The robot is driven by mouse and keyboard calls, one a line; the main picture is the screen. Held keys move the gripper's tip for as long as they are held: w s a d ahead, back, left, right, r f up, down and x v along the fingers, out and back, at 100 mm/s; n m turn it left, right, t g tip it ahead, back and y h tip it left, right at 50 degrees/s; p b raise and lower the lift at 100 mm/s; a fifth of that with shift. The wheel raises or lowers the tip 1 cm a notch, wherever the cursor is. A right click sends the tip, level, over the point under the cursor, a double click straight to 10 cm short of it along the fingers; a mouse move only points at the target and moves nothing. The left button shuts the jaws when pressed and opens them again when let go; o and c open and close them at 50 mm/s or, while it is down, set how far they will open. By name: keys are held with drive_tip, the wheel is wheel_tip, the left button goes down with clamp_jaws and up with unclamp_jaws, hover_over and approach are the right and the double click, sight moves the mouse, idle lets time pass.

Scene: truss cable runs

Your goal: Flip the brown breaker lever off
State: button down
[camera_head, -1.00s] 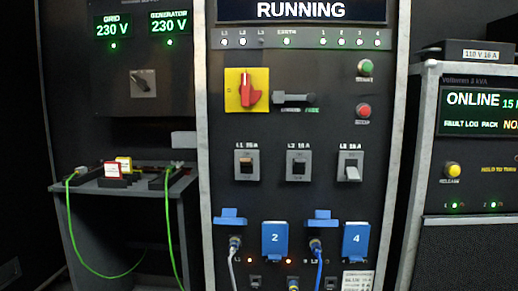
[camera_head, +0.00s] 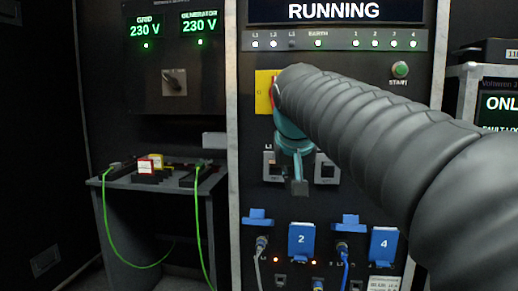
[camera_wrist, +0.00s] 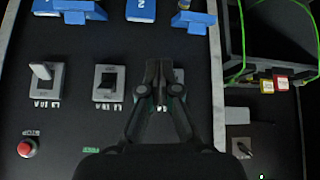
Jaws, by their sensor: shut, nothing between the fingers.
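The L1 breaker (camera_head: 270,166) is a grey plate on the dark cabinet front, left of the L2 breaker (camera_head: 327,170). My gripper (camera_head: 297,188) is shut and empty, in front of the L1 breaker's right side in the head view. The brown lever is hidden behind it. In the wrist view, which is upside down, my closed fingers (camera_wrist: 158,66) cover most of the L1 plate (camera_wrist: 180,75). The L2 breaker (camera_wrist: 108,84) with its black lever and the L3 breaker (camera_wrist: 43,82) with its pale lever lie to the left. I cannot tell whether the fingers touch the lever.
Blue socket covers (camera_head: 302,240) with plugged cables sit below the breakers. A yellow switch plate (camera_head: 263,92) is above, partly behind my arm. A red stop button (camera_wrist: 27,148) shows in the wrist view. A side shelf (camera_head: 160,178) with green cables stands left.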

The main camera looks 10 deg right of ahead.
drive_tip(key=w+a+r+m+t+h+p, duration=0.1)
drive_tip(key=w+r+m, duration=0.1)
drive_tip(key=w+r, duration=1)
drive_tip(key=shift+w+a, duration=0.4)
drive_tip(key=shift+w, duration=0.1)
drive_tip(key=shift+f, duration=0.1)
hover_over(272, 161)
drive_tip(key=w, duration=0.2)
drive_tip(key=f, duration=0.4)
drive_tip(key=d+f, duration=0.1)
drive_tip(key=f, duration=0.2)
drive_tip(key=shift+s+a+f+b, duration=0.15)
drive_tip(key=shift+s+f+b, duration=0.15)
drive_tip(key=shift+f, duration=0.2)
drive_tip(key=shift+s+a+f+b, duration=0.1)
drive_tip(key=shift+s+f+b, duration=0.15)
drive_tip(key=shift+f, duration=0.2)
drive_tip(key=shift+s+a+f, duration=0.15)
drive_tip(key=shift+s+f, duration=0.25)
drive_tip(key=shift+f, duration=0.35)
drive_tip(key=shift+f+t+b, duration=0.15)
drive_tip(key=shift+t+b, duration=0.15)
drive_tip(key=shift+b, duration=0.25)
